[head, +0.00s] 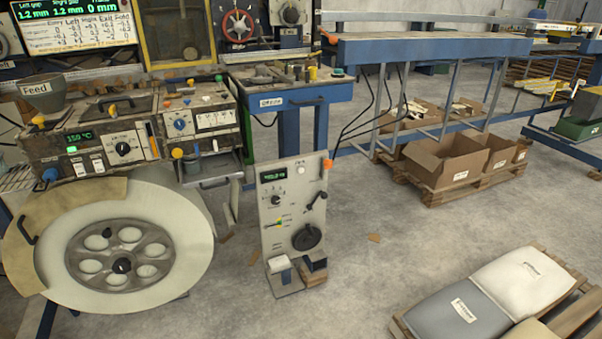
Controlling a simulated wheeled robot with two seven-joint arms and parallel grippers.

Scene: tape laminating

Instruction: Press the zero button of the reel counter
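A grey upright panel (292,225) stands on the floor near the middle of the head view; it looks like the reel counter. Its small green-lit display (273,176) is at the upper left, with digits too small to read surely. A small pale button (300,169) with a label sits right of the display; I cannot read whether it is the zero button. Below are a dark knob (275,199), a small lever (315,200) and a black crank wheel (307,237). Neither of my grippers is in view.
A large reel (185,235) and a control console (100,145) stand at the left. A blue bench (300,95) is behind the panel. Cardboard boxes (445,165) on a pallet are at the right, sacks (520,280) at the lower right. The floor right of the panel is mostly clear.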

